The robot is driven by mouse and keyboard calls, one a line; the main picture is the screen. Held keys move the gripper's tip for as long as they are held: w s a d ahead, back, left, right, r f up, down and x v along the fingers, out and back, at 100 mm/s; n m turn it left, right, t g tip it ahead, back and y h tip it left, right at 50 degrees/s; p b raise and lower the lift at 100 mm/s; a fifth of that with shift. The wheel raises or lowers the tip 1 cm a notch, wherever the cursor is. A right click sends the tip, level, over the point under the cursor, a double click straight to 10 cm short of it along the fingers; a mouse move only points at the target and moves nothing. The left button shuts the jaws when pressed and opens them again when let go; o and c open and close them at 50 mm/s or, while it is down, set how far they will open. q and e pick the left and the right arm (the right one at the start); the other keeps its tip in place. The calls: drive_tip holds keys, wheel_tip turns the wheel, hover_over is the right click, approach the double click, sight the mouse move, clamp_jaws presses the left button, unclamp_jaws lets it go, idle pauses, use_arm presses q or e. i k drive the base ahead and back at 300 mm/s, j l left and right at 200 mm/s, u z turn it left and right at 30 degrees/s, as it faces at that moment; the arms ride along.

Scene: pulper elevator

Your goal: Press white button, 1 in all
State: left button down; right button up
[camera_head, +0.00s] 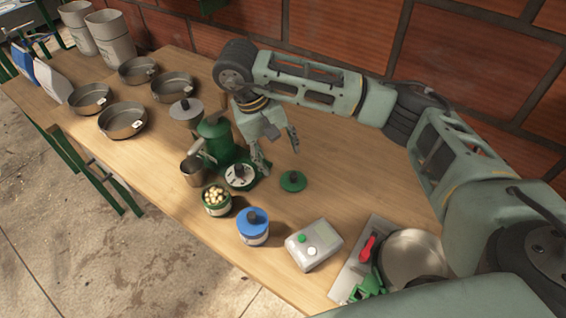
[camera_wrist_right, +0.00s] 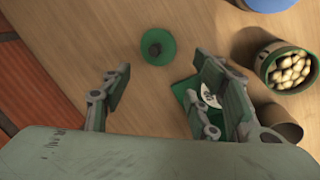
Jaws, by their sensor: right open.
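The white button (camera_head: 311,252) is a small round knob on top of a light grey box (camera_head: 325,238) near the table's front edge. A green button (camera_head: 301,238) sits beside it on the same box. My right gripper (camera_head: 278,153) is open and empty, pointing down above the table, behind and to the left of the box. Its two spread fingers also show in the right wrist view (camera_wrist_right: 162,75). The box and white button are not visible in the right wrist view. My left gripper is in neither view.
A loose green lid (camera_head: 292,181) lies between my right gripper and the box. A green grinder (camera_head: 216,140), a jar of pale beans (camera_head: 217,200) and a blue-lidded jar (camera_head: 253,226) stand to the left. A pan (camera_head: 412,258) lies right of the box. A brick wall (camera_head: 480,65) stands behind.

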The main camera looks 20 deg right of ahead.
sight(311, 251)
drive_tip(key=k+j, duration=0.25)
drive_tip(key=k, duration=0.2)
drive_tip(key=k+j, duration=0.3)
drive_tip(key=k, duration=0.2)
drive_tip(key=k+j, duration=0.25)
drive_tip(key=k, duration=0.2)
